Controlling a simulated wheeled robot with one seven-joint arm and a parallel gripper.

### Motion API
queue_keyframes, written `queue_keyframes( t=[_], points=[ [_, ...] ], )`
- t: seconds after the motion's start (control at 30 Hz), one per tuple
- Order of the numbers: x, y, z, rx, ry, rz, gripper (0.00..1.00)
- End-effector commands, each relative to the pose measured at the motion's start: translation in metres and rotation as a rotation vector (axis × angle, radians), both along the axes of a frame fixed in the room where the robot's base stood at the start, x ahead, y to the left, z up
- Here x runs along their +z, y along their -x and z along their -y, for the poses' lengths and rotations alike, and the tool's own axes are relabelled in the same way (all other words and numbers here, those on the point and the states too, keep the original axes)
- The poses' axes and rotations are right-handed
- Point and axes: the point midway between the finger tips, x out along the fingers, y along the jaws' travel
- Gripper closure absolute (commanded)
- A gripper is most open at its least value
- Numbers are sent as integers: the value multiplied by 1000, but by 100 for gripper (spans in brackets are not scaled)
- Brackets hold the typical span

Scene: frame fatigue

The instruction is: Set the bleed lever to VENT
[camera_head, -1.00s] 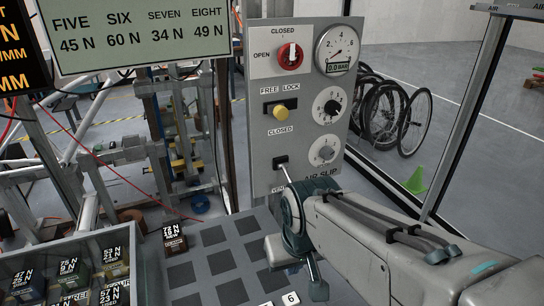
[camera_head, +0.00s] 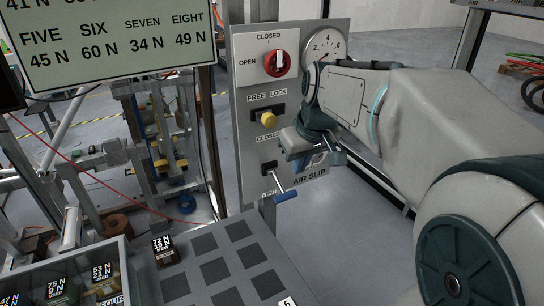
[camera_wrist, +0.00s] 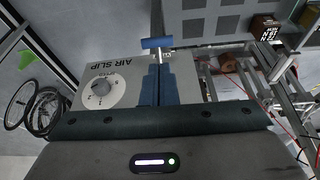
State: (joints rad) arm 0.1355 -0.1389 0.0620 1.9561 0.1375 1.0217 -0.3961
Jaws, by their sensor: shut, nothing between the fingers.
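The bleed lever (camera_head: 279,184) is a silver rod with a blue grip, low on the grey control panel. It slants down and right from its dark slot, with CLOSED lettered above the slot and a partly hidden label below it. Its blue grip also shows in the wrist view (camera_wrist: 157,43), just beyond the fingertips. My gripper (camera_head: 318,160) is above and right of the lever's grip in the head view. In the wrist view its blue fingers (camera_wrist: 157,70) are shut together and empty. I cannot tell whether they touch the rod.
The panel also has a red knob (camera_head: 279,63), a yellow knob (camera_head: 269,118) and a gauge (camera_head: 325,46). A dial (camera_wrist: 101,88) marked AIR SLIP shows in the wrist view. A bin of labelled blocks (camera_head: 126,262) and a grey table with dark squares (camera_head: 234,265) lie below.

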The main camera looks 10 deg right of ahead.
Motion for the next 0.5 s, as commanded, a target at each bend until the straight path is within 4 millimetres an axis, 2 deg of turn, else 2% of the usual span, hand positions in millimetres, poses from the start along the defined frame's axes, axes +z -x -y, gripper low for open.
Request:
queue_keyframes(
  t=[0.1,0.23,0.37,0.5],
  points=[
    [12,-17,3,29,-3,12,100],
    [12,-25,3,44,-3,15,100],
    [-4,-30,2,46,-4,11,100],
    [-31,-38,-2,46,-4,9,100]
  ],
)
